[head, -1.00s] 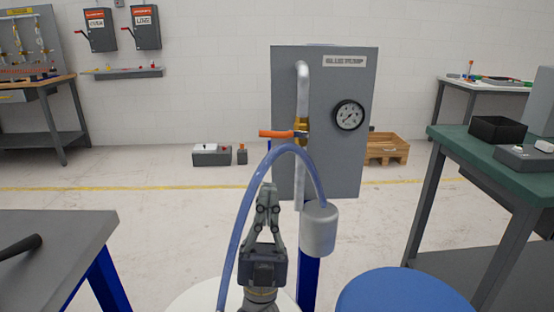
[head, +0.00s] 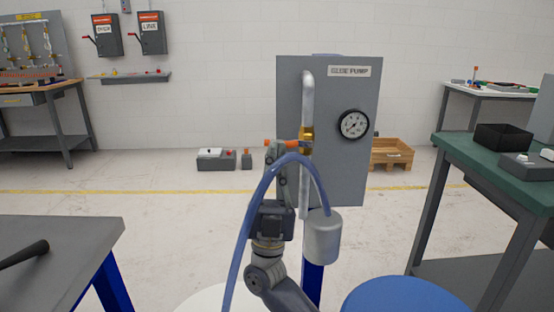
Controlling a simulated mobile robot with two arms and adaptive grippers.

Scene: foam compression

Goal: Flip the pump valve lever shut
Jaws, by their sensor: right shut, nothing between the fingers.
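The pump valve lever (head: 284,143) is an orange handle on a brass valve (head: 306,140), set in the grey vertical pipe (head: 308,92) on the front of the grey pump panel (head: 343,95). The lever points left, roughly level, across the pipe. My right gripper (head: 277,150) is shut and empty. Its fingertips overlap the lever's left part from below in the head view; I cannot tell whether they touch it. Part of the lever is hidden by the fingers. My left gripper is not in view.
A blue hose (head: 246,215) arches in front of the panel, close to my right gripper, towards a grey cylinder (head: 322,240). A round gauge (head: 354,124) is on the panel. A green-topped table (head: 475,148) stands at right, a grey table (head: 60,238) at left.

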